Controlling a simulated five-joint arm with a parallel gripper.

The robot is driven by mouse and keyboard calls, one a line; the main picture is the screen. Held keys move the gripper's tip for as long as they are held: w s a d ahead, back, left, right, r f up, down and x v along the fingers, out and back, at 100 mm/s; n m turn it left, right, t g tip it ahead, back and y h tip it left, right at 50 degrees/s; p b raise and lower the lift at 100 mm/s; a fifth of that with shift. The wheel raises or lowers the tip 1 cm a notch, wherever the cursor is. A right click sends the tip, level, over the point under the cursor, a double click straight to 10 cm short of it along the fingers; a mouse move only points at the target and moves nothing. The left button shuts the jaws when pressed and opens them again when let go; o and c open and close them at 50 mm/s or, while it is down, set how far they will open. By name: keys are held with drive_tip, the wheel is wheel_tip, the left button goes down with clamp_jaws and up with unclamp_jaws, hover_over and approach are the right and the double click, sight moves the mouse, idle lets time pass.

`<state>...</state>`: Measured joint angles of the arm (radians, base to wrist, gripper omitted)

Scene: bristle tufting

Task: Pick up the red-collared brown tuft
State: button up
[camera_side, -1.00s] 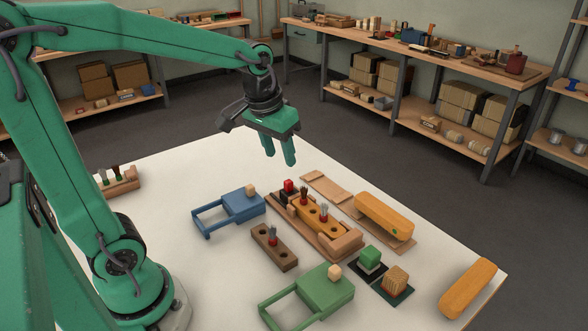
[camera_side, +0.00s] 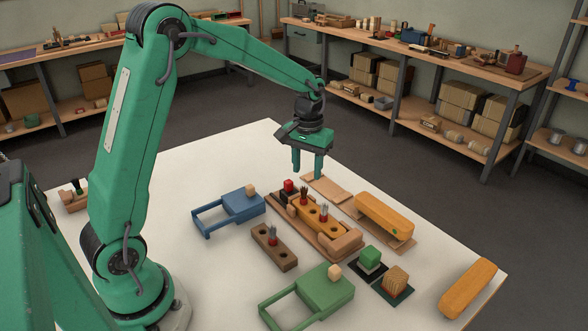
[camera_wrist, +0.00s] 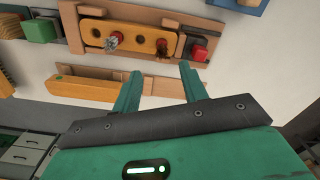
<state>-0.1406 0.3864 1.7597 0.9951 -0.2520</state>
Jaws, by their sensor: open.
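The red-collared brown tuft (camera_side: 304,194) stands in an orange block (camera_side: 313,209) with holes, in the side view. In the wrist view the brown tuft (camera_wrist: 161,46) shows near the right end of the orange block (camera_wrist: 127,37), and its collar is hard to make out. A red-collared grey tuft (camera_side: 324,210) stands in the same block, with an empty hole between the two. My gripper (camera_side: 307,169) is open and empty, fingers pointing down, above the table on the far side of the block. In the wrist view the fingertips (camera_wrist: 160,71) are spread below the tuft, apart from it.
A red block (camera_side: 288,185) sits close beside the brown tuft. A dark holder (camera_side: 275,253) with a grey tuft, a blue tray (camera_side: 243,207), a green tray (camera_side: 326,289) and an orange brush body (camera_side: 384,215) lie around.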

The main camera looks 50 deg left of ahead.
sight(304, 188)
drive_tip(key=shift+f, duration=1.3)
drive_tip(key=shift+s+a+f, duration=0.1)
drive_tip(key=shift+s+f, duration=0.1)
drive_tip(key=shift+f, duration=1.1)
drive_tip(key=shift+s+f, duration=0.15)
drive_tip(key=shift+f, duration=1.15)
clamp_jaws()
